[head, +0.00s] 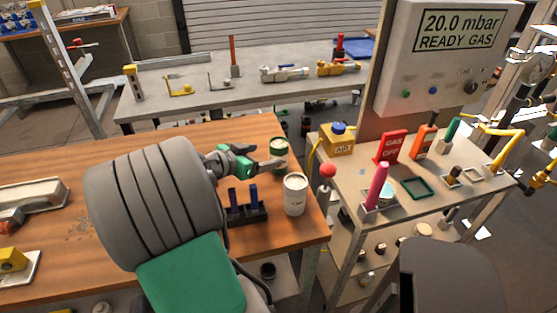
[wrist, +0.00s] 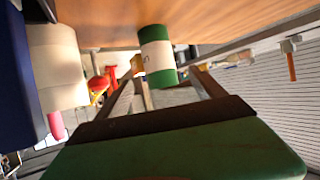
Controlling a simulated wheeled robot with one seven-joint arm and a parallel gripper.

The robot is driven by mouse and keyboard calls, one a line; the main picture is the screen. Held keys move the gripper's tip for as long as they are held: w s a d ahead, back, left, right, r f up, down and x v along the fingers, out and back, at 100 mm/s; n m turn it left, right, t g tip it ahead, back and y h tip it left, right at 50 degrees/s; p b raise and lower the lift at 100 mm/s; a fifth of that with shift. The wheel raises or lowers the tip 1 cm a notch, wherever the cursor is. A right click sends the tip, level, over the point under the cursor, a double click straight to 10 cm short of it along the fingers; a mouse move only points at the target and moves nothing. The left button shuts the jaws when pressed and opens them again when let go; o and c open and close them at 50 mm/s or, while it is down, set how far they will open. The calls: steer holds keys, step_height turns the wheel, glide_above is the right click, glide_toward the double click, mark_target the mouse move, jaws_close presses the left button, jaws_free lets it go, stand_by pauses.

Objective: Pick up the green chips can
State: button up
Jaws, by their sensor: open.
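The green chips can (head: 279,150) is a short cylinder with green ends and a pale middle band. It stands on the wooden workbench near its far right corner, partly hidden by my gripper in the head view. In the wrist view the can (wrist: 158,52) shows ahead, between the lines of the two fingers. My gripper (head: 268,163) is open with nothing held. Its fingertips (wrist: 163,78) are close to the can; I cannot tell whether they touch it or are around it.
A white can (head: 295,196) and a dark holder with blue pieces (head: 246,211) stand nearer on the workbench (head: 252,130). A red-knobbed lever (head: 327,173) and a cart with a yellow box (head: 338,140) and red sign (head: 391,145) are at right. A grey bench (head: 205,105) is behind.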

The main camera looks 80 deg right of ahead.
mark_target(279, 153)
steer(key=p+x, duration=0.1)
steer(key=x, duration=0.7)
steer(key=shift+s+d+f, duration=0.15)
steer(key=shift+f, duration=0.15)
steer(key=shift+r, duration=0.1)
jaws_close()
